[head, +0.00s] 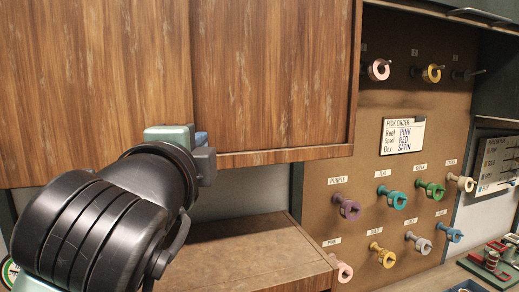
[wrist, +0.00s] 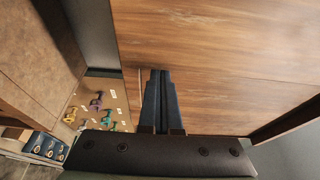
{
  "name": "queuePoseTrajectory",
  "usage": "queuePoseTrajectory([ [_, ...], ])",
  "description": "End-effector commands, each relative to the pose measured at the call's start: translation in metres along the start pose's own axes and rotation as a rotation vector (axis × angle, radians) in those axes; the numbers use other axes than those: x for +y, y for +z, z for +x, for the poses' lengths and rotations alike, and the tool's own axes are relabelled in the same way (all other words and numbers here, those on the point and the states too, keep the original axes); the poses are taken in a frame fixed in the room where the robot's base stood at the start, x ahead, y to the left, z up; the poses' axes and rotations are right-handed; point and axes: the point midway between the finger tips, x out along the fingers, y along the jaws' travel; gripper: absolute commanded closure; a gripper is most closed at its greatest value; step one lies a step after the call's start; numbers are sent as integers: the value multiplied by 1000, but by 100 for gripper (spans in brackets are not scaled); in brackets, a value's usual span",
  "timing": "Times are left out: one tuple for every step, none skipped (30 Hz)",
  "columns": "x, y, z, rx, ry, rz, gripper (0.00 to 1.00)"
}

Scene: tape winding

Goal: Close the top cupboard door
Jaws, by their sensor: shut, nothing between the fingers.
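The top cupboard shows in the head view as two brown wood-grain panels. The left panel (head: 90,80) reaches lower and overlaps the right panel (head: 275,75) along a vertical edge. The right panel sits inside a frame with a bottom ledge (head: 285,155). I cannot tell how far the door stands open. My gripper shows in the wrist view (wrist: 160,75), its two dark fingers together and empty. The fingers point at a wood-grain panel (wrist: 225,60); contact cannot be told. In the head view, my wrist is at the panels' lower edge and the fingertips are mostly hidden.
A brown lower cabinet top (head: 245,255) lies below the cupboard. A brown pegboard (head: 400,90) to the right holds several coloured spools and a pick order card (head: 403,135). Red items (head: 490,262) stand on the bench at far right. A gap of grey wall separates cupboard and cabinet.

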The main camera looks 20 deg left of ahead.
Motion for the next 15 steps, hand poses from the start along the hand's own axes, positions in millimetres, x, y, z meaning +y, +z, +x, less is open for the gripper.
queuePoseTrajectory([
  [2,14,-4,-8,0,-2,100],
  [2,20,-6,-8,0,-3,100],
  [2,26,-8,-6,0,-2,100],
  [1,30,-10,-7,-1,-2,100],
  [1,34,-11,-6,0,-2,100],
  [1,39,-13,-6,0,-1,100],
  [1,42,-14,-4,0,-1,100],
  [1,44,-15,-4,0,-2,100],
  [0,47,-16,-4,0,-1,100],
  [0,49,-16,-4,0,0,100],
  [0,50,-17,-3,0,0,100],
  [0,52,-17,-2,0,0,100],
  [0,53,-18,-3,0,0,100],
  [0,53,-18,-3,0,-1,100],
  [0,54,-18,-3,0,-1,100],
])
